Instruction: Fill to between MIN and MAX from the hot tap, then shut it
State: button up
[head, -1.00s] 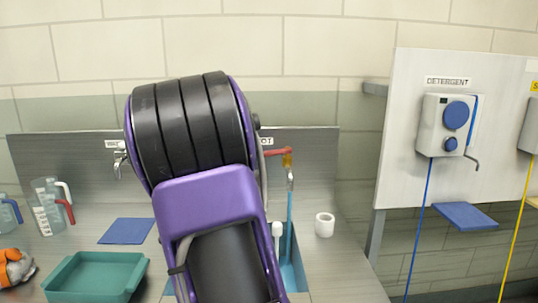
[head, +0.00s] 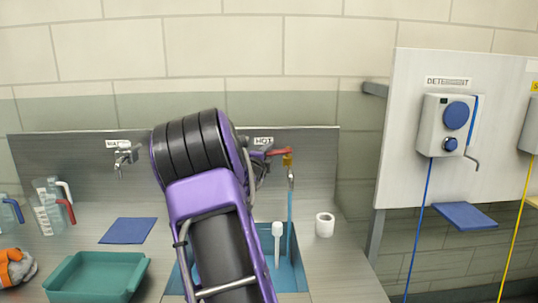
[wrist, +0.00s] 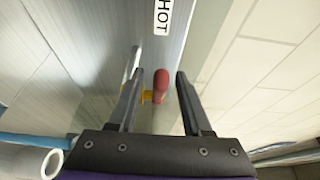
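The hot tap has a red lever (head: 274,152), a brass body and a metal spout (head: 290,178) below the HOT label (head: 263,141). A light-blue vertical streak (head: 289,225) runs from the spout into the blue sink (head: 292,275); I cannot tell whether it is water or a hose. In the wrist view my gripper (wrist: 160,76) is open, with the red lever (wrist: 161,82) showing between its fingers; contact is not clear. My arm hides part of the sink and most of the gripper in the head view. No MIN or MAX marks are readable.
Clear jugs (head: 45,212) stand at the far left, near a teal tray (head: 97,277) and blue mat (head: 128,231). A second tap (head: 122,156) is on the left. A white-topped stick (head: 277,240) stands in the sink. A white cup (head: 324,225) is right of it. The detergent dispenser (head: 445,125) hangs right.

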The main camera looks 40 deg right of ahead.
grip_shut()
dwell(1.2)
